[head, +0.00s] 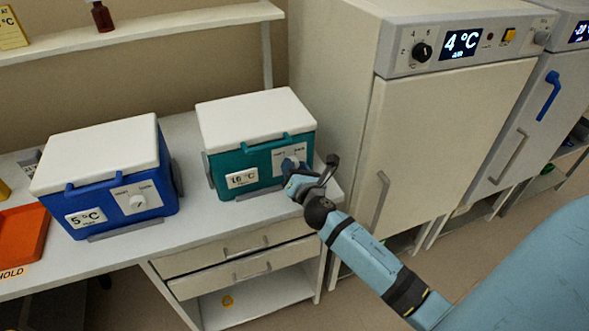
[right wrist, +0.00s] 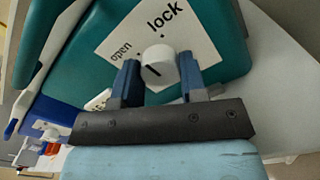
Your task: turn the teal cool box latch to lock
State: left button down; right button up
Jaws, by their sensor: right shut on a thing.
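The teal cool box (head: 232,160) stands on the counter with its white lid closed and a 16 °C label on its front. Its latch, a round white knob (right wrist: 160,66), sits on a white plate (right wrist: 112,40) printed "open" and "lock". A short dark mark shows on the left part of the knob's face, on the side of the word "open". My right gripper (head: 291,174) is at the box's front, its two blue fingers on either side of the knob; the right wrist view shows this grip (right wrist: 160,78) closely. My left gripper is not in view.
A blue cool box (head: 105,205) marked 5 °C stands to the left, with an orange tray (head: 20,240) beyond it. A tall 4 °C cabinet (head: 450,130) stands close on the right. Drawers (head: 240,255) lie under the counter.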

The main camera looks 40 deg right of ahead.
jog(key=m, duration=0.4)
jog(key=shift+m+b, duration=0.3)
jog(key=m, duration=0.4)
jog(key=shift+m, duration=0.3)
jog(key=o, duration=0.9)
jog(key=shift+o, duration=0.2)
jog(key=b+v, duration=0.2)
jog(key=v, duration=1.1)
jog(key=shift+s, duration=0.45)
